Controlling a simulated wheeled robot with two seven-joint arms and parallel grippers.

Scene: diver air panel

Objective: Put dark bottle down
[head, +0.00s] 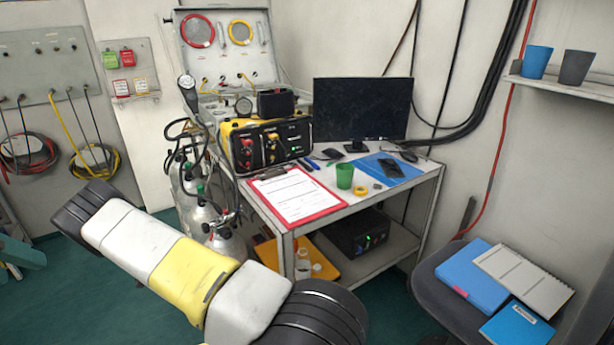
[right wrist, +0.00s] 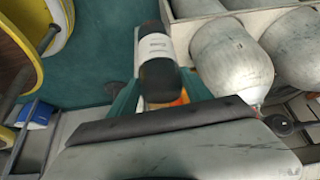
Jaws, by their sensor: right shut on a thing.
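The dark bottle (right wrist: 160,80) is black with a white label band and shows in the right wrist view. My right gripper (right wrist: 158,98) has teal fingers on both sides of the bottle's near end and is shut on it. The dark finger bar and grey gripper body hide what lies just below. A patch of orange shows between the fingers under the bottle. The head view shows neither the bottle nor my right gripper.
Grey cylinders (right wrist: 235,60) lie close to the right of the bottle. Yellow-rimmed furniture and a blue box (right wrist: 38,115) are at left; teal floor shows between. The workbench holds a red clipboard (head: 296,195), a green cup (head: 345,176) and a monitor (head: 361,108).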

